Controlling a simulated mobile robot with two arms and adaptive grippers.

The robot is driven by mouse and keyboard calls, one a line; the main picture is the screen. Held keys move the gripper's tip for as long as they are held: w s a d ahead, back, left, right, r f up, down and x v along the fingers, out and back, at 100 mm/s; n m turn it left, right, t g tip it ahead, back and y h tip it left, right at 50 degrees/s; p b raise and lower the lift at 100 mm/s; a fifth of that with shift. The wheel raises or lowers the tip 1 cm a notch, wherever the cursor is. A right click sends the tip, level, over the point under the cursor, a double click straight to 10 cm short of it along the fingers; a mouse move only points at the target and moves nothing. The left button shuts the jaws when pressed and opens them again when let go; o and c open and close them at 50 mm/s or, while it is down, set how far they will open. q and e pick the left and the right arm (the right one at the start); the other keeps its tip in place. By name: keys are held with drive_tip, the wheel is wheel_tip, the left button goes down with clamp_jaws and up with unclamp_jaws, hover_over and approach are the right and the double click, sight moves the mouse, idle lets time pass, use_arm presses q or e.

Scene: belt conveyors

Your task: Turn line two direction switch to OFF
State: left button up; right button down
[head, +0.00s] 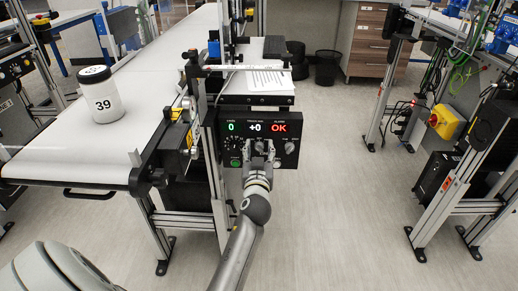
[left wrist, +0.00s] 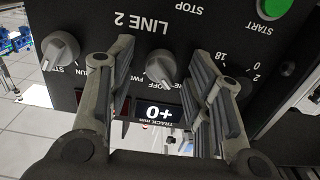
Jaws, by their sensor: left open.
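My left gripper (head: 258,160) is at the lower middle of the panel. In the left wrist view its open fingers (left wrist: 159,55) stand on either side of the knob, with gaps visible. My right gripper is out of view.
A run/stop knob (left wrist: 60,50), a green start button (left wrist: 273,8) and a dial (left wrist: 236,87) are close by on the panel. A white jar marked 39 (head: 100,95) stands on the belt (head: 140,72).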

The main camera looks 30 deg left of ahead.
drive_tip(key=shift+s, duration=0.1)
use_arm(q)
drive_tip(key=c, duration=1)
drive_tip(key=shift+c, duration=0.2)
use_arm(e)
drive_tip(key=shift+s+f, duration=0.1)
